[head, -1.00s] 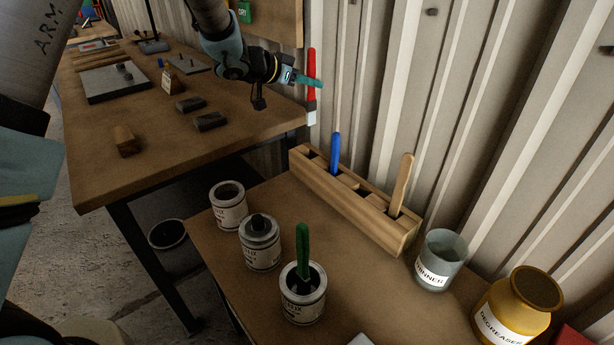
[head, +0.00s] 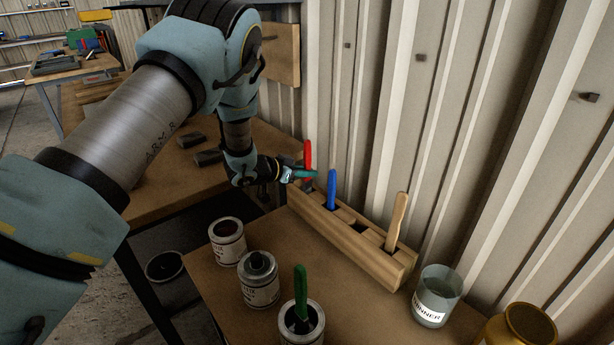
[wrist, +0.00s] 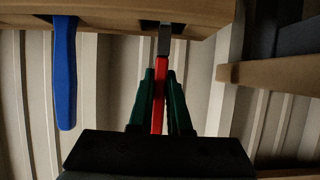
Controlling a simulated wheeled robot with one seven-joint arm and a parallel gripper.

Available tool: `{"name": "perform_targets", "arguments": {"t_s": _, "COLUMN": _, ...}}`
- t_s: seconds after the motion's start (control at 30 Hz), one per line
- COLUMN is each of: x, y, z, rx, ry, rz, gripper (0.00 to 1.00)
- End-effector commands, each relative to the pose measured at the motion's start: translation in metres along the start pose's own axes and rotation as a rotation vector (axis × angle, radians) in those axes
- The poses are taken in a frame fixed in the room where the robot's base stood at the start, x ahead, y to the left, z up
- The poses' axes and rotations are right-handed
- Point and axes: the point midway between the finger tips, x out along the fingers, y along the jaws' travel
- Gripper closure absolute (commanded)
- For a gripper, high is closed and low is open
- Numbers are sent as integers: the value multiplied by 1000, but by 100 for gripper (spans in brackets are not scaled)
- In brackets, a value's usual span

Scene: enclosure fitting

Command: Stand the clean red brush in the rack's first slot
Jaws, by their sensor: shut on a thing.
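My gripper (head: 308,174) is shut on the red brush (head: 308,152) at the far left end of the wooden rack (head: 352,240). The brush is upright, handle up. In the wrist view the green fingers (wrist: 160,76) pinch the red handle (wrist: 158,108), and its grey metal band (wrist: 164,40) overlaps the rack's edge (wrist: 120,24). The bristles are hidden, so I cannot tell how far they are inside the first slot. A blue brush (head: 332,188) stands in the neighbouring slot; it also shows in the wrist view (wrist: 64,75).
A wooden-handled brush (head: 397,222) stands near the rack's right end, with an empty slot (head: 358,228) left of it. Several cans stand in front, one holding a green brush (head: 301,295). A thinner jar (head: 436,296) is at right. The corrugated wall (head: 420,120) is close behind.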

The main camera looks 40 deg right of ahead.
Motion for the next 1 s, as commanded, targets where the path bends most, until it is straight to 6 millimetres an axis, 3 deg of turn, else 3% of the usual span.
{"name": "perform_targets", "arguments": {"t_s": 0.03, "x": 3, "y": 4, "z": 19, "rx": -7, "ry": -25, "rz": 5, "gripper": 100}}
{"name": "perform_targets", "arguments": {"t_s": 0.1, "x": 5, "y": 4, "z": 23, "rx": -7, "ry": -23, "rz": 5, "gripper": 100}}
{"name": "perform_targets", "arguments": {"t_s": 0.9, "x": 10, "y": 3, "z": 30, "rx": -4, "ry": -14, "rz": 3, "gripper": 100}}
{"name": "perform_targets", "arguments": {"t_s": 0.93, "x": 10, "y": 3, "z": 30, "rx": -4, "ry": -15, "rz": 3, "gripper": 80}}
{"name": "perform_targets", "arguments": {"t_s": 1.0, "x": 10, "y": 3, "z": 30, "rx": -4, "ry": -15, "rz": 3, "gripper": 72}}
